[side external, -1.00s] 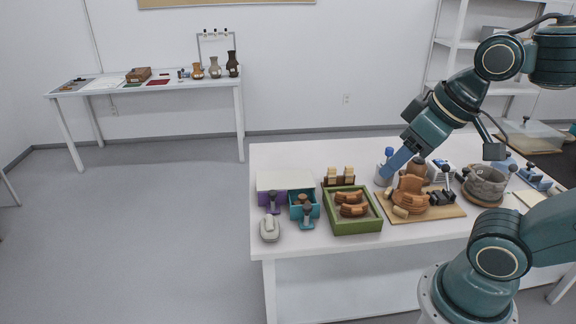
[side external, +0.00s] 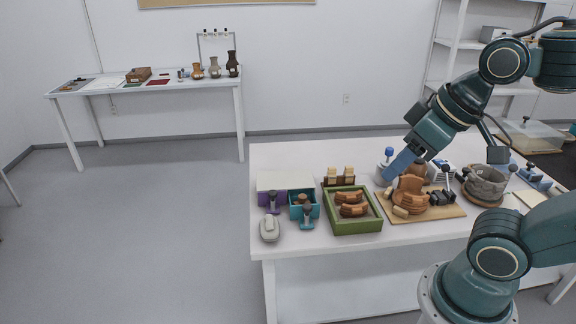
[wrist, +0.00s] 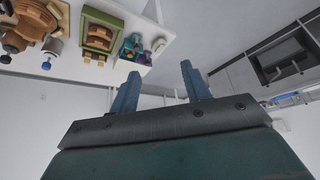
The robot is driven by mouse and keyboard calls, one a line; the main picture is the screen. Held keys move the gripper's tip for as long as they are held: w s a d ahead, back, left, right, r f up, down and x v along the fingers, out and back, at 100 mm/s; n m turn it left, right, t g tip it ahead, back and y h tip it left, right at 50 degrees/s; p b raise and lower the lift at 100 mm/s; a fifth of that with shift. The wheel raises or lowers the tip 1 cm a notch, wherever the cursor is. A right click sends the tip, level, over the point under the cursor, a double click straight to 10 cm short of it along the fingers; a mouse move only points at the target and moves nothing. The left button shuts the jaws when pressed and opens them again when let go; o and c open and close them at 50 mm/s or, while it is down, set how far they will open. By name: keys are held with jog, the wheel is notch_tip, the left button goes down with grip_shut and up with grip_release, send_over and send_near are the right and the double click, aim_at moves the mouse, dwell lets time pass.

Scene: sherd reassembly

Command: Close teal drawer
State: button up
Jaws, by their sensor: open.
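The teal drawer (side external: 304,211) sticks out of the front of a small white-topped drawer unit (side external: 285,180), and a brown piece (side external: 303,199) shows inside it. Its teal handle (side external: 307,223) faces the front of the table. A purple drawer (side external: 270,199) is to its left in the same unit. The teal drawer also shows small in the wrist view (wrist: 131,44). My gripper (side external: 388,175) is well to the right of the drawer, pointing down and left near a grey cup. In the wrist view its two blue fingers (wrist: 157,76) stand apart with nothing between them.
A green tray (side external: 353,226) with brown sherds stands right of the teal drawer. A board (side external: 450,211) bears a partly built brown pot (side external: 410,192). A grey cup (side external: 383,179) with a blue-topped tool is behind. A pale rounded object (side external: 269,229) lies left of the drawer.

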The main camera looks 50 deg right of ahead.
jog(key=shift+w, duration=0.1)
jog(key=c, duration=0.7)
jog(key=shift+w+f, duration=0.15)
jog(key=shift+w, duration=0.05)
grip_shut()
jog(key=w+f+n+h, duration=0.3)
jog(key=w+f+n, duration=0.5)
jog(key=f+n, duration=0.3)
jog(key=w+f+n+h, duration=0.3)
jog(key=w+f+n, duration=0.6)
jog(key=n, duration=0.5)
jog(key=shift+d+f+g+h, duration=0.15)
jog(key=shift+f+g+h, duration=0.2)
jog(key=shift+f, duration=0.6)
